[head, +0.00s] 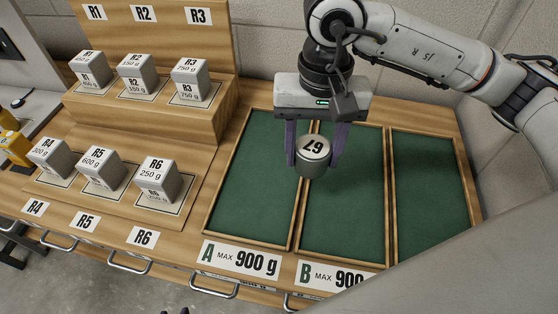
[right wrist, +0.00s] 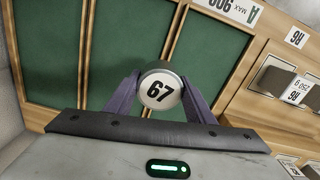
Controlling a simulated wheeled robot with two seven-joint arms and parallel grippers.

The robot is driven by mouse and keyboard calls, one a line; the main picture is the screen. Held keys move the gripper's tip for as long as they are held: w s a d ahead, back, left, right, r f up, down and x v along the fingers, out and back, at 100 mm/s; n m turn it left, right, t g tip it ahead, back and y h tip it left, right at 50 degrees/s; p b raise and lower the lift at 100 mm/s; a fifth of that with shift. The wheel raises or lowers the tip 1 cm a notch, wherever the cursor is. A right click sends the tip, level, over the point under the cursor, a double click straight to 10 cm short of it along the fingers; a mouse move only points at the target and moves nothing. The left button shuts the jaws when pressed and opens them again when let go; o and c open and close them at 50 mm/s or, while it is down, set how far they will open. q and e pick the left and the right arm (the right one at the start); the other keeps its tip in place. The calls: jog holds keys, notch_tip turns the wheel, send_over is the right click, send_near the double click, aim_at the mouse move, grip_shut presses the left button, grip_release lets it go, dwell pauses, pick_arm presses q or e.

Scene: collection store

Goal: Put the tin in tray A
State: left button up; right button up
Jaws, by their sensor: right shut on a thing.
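The tin (head: 313,157) is a small grey-green cylinder with a white top marked 67. My right gripper (head: 318,150) is shut on it, one purple finger on each side. The tin is upright and looks held above the trays, over the divider between tray A and tray B. Tray A (head: 250,180) has a green floor and a wooden rim, with the label "A MAX 900 g" in front. In the right wrist view the tin (right wrist: 160,90) sits between the fingers, with tray A (right wrist: 212,60) to its right.
Tray B (head: 345,215) and a third green tray (head: 425,185) lie to the right; all three look empty. Grey labelled blocks stand at left: R1 to R3 on a raised wooden step (head: 150,115), R4 to R6 (head: 158,180) lower. A wall (head: 270,35) stands behind.

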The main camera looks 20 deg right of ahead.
jog(key=m, duration=0.2)
jog(key=w+m, duration=0.1)
jog(key=a+m+b, duration=0.1)
jog(key=m, duration=0.1)
jog(key=shift+w+f+m, duration=0.2)
jog(key=shift+w+m, duration=0.1)
jog(key=m, duration=0.2)
jog(key=shift+w+a+m+b, duration=0.25)
jog(key=shift+w+m+b, duration=0.05)
jog(key=shift+w+m, duration=0.1)
jog(key=w+m, duration=0.1)
jog(key=m, duration=0.4)
jog(key=r+m+b, duration=0.2)
jog(key=m+b, duration=0.3)
jog(key=m, duration=1.9)
send_over(266, 166)
jog(key=shift+m, duration=0.3)
notch_tip(266, 166, down, 6)
jog(key=shift+r, duration=0.2)
notch_tip(266, 166, down, 4)
jog(key=shift+s+f+p, duration=0.1)
jog(key=shift+f+p, duration=0.15)
jog(key=shift+p, duration=0.05)
jog(key=shift+f, duration=0.1)
